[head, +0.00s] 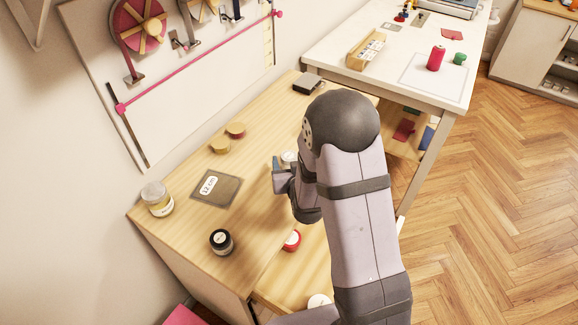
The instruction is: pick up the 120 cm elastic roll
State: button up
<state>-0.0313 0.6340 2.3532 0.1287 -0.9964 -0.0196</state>
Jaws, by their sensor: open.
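My gripper (279,173) is over the wooden bench, its fingers pointing left and open, with nothing seen between them. A small pale round item (288,156), perhaps a roll, shows just behind it, partly hidden by my arm. A red-and-white round item (291,240) lies below my gripper in the picture, partly covered by my arm. A pale round item (319,301) is at the lower edge. A yellow disc (220,146) and a red-topped disc (236,130) lie farther back left. I cannot read any label that tells which is the 120 cm elastic roll.
A clear jar (157,199) and a dark-lidded jar (221,242) stand nearby. A dark box (307,83) sits at the back. A white table (400,74) stands beyond.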

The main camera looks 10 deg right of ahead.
aim_at(288, 152)
jog(key=shift+w, duration=0.35)
jog(key=shift+p+x, duration=1.55)
jog(key=shift+x, duration=1.9)
jog(key=shift+s+f, duration=0.1)
jog(key=shift+f, duration=0.05)
jog(key=c, duration=1.1)
